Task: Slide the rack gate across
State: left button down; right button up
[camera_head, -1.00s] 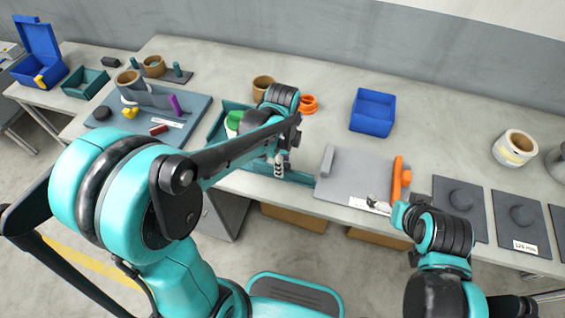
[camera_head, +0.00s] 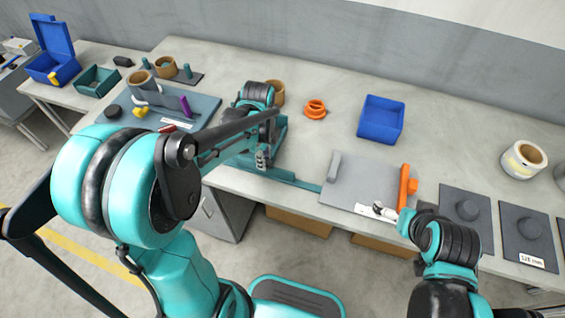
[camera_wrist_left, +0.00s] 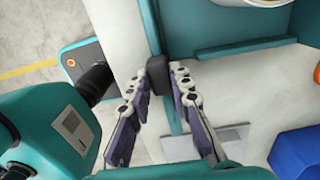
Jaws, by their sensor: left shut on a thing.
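My left gripper (camera_head: 263,158) is at the front edge of the teal rack (camera_head: 284,128). In the left wrist view its fingers (camera_wrist_left: 163,88) are shut on a small black handle (camera_wrist_left: 156,70) of the rack gate. The gate is a thin teal bar (camera_head: 295,180) along the rack's front; it also shows in the wrist view (camera_wrist_left: 150,22). My left arm hides much of the rack in the head view. My right gripper (camera_head: 384,211) is by the front edge of a grey board, and its jaws are too small to read.
The grey board (camera_head: 350,185) with an orange bar (camera_head: 407,185) lies right of the rack. A blue bin (camera_head: 381,118) and orange rings (camera_head: 315,108) stand behind. A blue-grey tray (camera_head: 200,108) lies left. Dark pads (camera_head: 466,218) lie right. The table's back middle is clear.

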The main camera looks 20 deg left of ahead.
pick_arm(q)
jog(key=a, duration=1)
jog(key=shift+w+a, duration=0.2)
jog(key=c, duration=1.4)
grip_release()
jog(key=shift+a, duration=0.15)
jog(key=shift+o, duration=0.2)
jog(key=shift+r, duration=0.2)
notch_tip(320, 180, up, 12)
jog(key=shift+f, duration=0.2)
